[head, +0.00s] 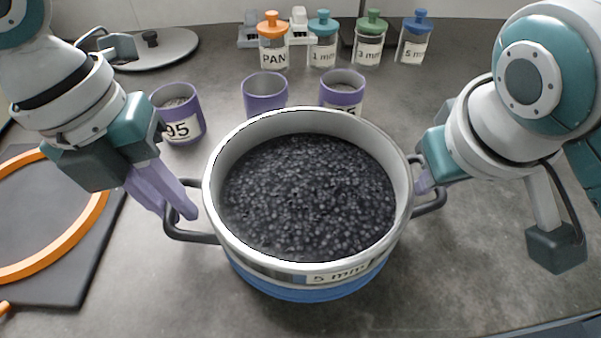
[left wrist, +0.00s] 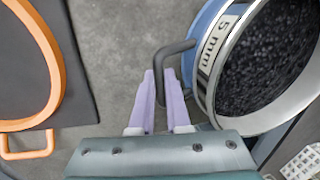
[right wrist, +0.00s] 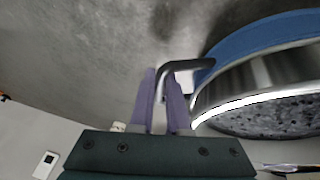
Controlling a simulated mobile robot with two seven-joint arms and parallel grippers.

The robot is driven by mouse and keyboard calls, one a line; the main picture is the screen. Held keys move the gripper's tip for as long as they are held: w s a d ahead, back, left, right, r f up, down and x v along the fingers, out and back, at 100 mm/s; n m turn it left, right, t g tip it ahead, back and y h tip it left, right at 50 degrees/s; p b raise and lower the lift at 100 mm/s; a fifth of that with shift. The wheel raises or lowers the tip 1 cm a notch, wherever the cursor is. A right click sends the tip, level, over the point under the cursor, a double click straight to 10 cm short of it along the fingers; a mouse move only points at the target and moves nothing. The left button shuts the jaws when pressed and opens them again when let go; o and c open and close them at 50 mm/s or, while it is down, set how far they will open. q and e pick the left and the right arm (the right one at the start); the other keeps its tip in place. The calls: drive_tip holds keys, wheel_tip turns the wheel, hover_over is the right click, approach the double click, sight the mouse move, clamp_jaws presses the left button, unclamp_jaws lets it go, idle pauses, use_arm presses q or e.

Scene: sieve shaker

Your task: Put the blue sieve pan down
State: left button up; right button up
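The blue sieve pan (head: 305,290) is in the middle of the head view, upright, with a metal rim, a blue lower band, a "5 mm" label and dark granules inside. My left gripper (head: 178,213) is shut on its left handle; the left wrist view shows this handle (left wrist: 177,47) between the fingers. My right gripper (head: 425,184) is at the right handle (head: 432,205), partly hidden in the head view. The right wrist view shows its fingers (right wrist: 160,82) shut around that handle. Whether the pan's base touches the table cannot be told.
Purple cups (head: 263,92) stand behind the pan. Several jars with coloured lids (head: 322,45) stand further back. A dark mat with an orange ring (head: 75,232) lies at left, a round grey lid (head: 165,45) at back left. The grey table (head: 455,285) is clear at front right.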

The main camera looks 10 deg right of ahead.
use_arm(q)
drive_tip(key=shift+o, duration=0.7)
use_arm(e)
drive_tip(key=shift+o, duration=0.7)
drive_tip(key=shift+d, duration=0.1)
use_arm(q)
drive_tip(key=o, duration=0.3)
use_arm(e)
drive_tip(key=o, duration=0.3)
use_arm(q)
drive_tip(key=shift+r, duration=0.1)
use_arm(e)
drive_tip(key=shift+r, duration=0.25)
use_arm(q)
drive_tip(key=r, duration=0.4)
drive_tip(key=a+r, duration=0.1)
drive_tip(key=r, duration=0.2)
drive_tip(key=a+r, duration=0.1)
drive_tip(key=r, duration=0.3)
drive_tip(key=shift+a+r, duration=0.2)
drive_tip(key=shift+r, duration=0.15)
use_arm(e)
drive_tip(key=v, duration=1.1)
drive_tip(key=shift+s+r, duration=0.15)
drive_tip(key=shift+r, duration=0.1)
